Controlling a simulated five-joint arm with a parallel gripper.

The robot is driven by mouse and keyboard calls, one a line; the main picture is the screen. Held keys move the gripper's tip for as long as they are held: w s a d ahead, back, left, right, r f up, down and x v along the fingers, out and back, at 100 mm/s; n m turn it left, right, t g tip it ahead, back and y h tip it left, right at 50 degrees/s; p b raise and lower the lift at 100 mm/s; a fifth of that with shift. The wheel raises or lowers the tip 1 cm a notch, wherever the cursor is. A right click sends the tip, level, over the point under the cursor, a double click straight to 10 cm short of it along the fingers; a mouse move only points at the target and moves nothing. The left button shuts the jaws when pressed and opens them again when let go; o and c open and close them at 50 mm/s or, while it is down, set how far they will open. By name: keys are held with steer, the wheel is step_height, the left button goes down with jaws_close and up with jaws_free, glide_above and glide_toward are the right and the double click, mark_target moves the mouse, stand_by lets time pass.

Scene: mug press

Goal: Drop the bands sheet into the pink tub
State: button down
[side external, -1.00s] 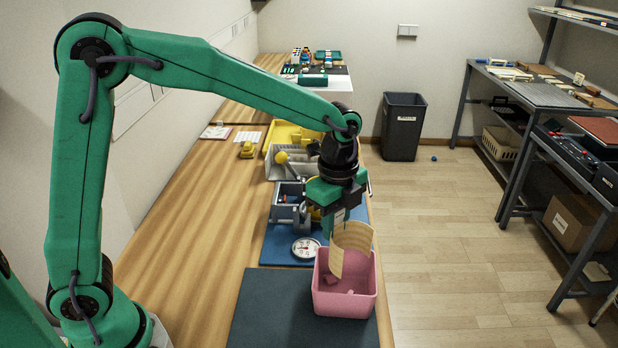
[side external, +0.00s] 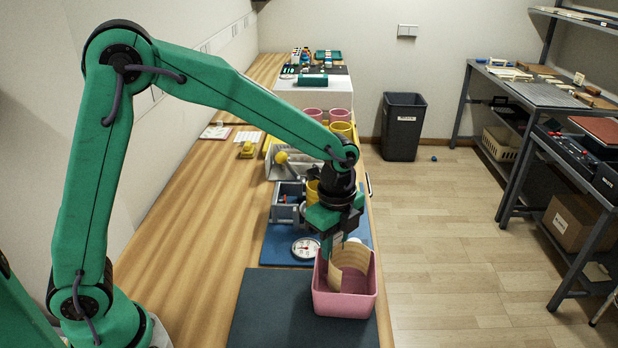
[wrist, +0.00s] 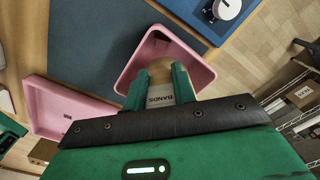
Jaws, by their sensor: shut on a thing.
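The bands sheet (side external: 352,260) is a thin, curved tan sheet. My gripper (side external: 329,250) is shut on it above the pink tub (side external: 344,304). The sheet's lower part is down inside the tub's opening, below the rim. The pink tub (wrist: 135,70) is around the sheet there. The sheet's lower edge is hidden, so I cannot tell whether it touches the tub's floor.
The tub stands on a dark blue mat (side external: 262,300). A white dial (side external: 305,248) lies on the blue mat behind. A grey holder (side external: 285,212), pink mugs (side external: 313,113) and yellow mugs stand farther back. A pink tray-like thing (wrist: 60,108) lies left in the wrist view.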

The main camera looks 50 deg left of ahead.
steer(key=shift+f, duration=1)
steer(key=c, duration=0.7)
jaws_free()
steer(key=shift+o, duration=1.2)
steer(key=shift+r, duration=3)
